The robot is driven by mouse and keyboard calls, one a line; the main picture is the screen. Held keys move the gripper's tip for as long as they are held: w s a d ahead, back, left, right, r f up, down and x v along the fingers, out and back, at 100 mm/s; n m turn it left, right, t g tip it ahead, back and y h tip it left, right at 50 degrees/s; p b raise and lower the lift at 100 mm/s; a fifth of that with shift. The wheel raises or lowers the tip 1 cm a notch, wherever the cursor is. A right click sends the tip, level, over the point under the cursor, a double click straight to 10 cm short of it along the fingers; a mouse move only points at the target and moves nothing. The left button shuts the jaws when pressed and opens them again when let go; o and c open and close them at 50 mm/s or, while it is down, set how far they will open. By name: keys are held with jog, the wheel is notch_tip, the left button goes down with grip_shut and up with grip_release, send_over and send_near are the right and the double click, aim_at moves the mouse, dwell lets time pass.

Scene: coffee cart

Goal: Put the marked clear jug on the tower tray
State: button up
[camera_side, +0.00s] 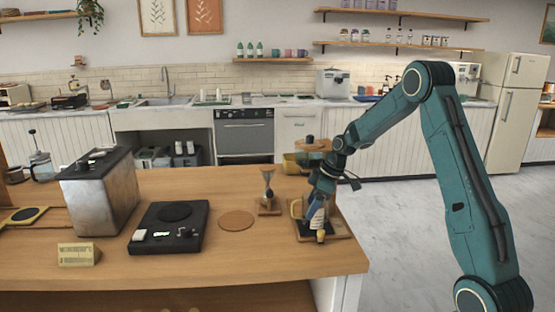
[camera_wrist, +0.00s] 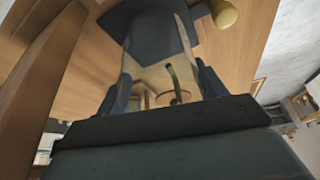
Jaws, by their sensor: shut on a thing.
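My gripper (camera_side: 318,208) points down at the right end of the wooden counter, and its jaws are shut on what looks like the marked clear jug (camera_side: 317,219). The jug shows pale stripes and is partly hidden by the gripper. It is over or on the wooden tower tray (camera_side: 341,234); I cannot tell whether its base touches. In the wrist view my gripper's fingers (camera_wrist: 160,85) stand either side of a clear surface, with a dark block in front. The tower (camera_side: 313,146) rises behind my wrist, largely hidden.
A small wooden stand with a glass cone (camera_side: 267,192) stands just left of the tray. Farther left are a round cork mat (camera_side: 236,220), a black scale (camera_side: 170,228), a metal box (camera_side: 100,192) and a small yellowish sign (camera_side: 79,254). The counter's right edge is close to the tray.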

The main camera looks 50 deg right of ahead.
jog(key=shift+f, duration=0.1)
jog(key=o, duration=1.1)
jog(key=shift+v, duration=2.15)
